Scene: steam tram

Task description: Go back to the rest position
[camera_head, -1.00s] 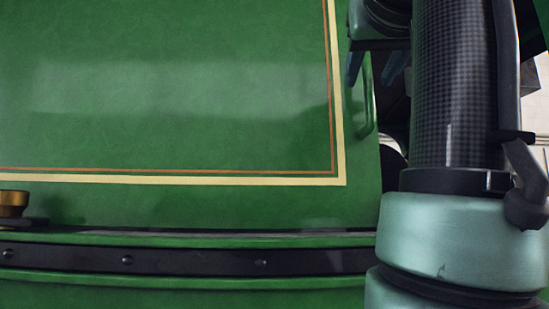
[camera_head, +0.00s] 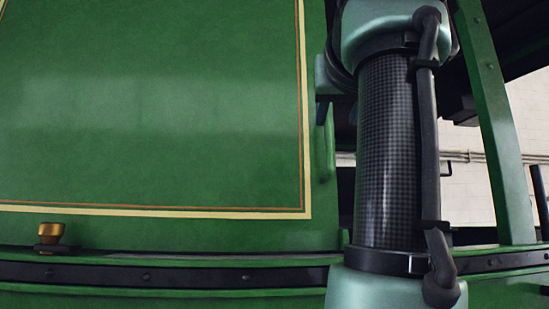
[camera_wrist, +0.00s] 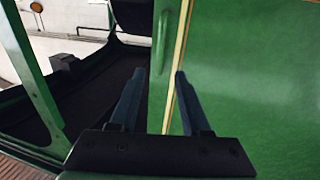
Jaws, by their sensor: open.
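My gripper (camera_wrist: 157,88) shows in the wrist view with its two dark blue fingers spread apart and nothing between them. Beyond the fingers is the edge of a green panel (camera_wrist: 245,75) with a cream and orange stripe, and a green handle (camera_wrist: 163,38) on that edge. In the head view my arm stands upright at the right, in front of the panel's right edge. The gripper's fingers cannot be made out in the head view.
The green panel (camera_head: 150,110) fills the left of the head view. A brass knob (camera_head: 50,232) sits on the ledge below it. A dark riveted band (camera_head: 150,275) runs along the bottom. A green post (camera_head: 497,130) stands right of my arm. An opening shows at left in the wrist view.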

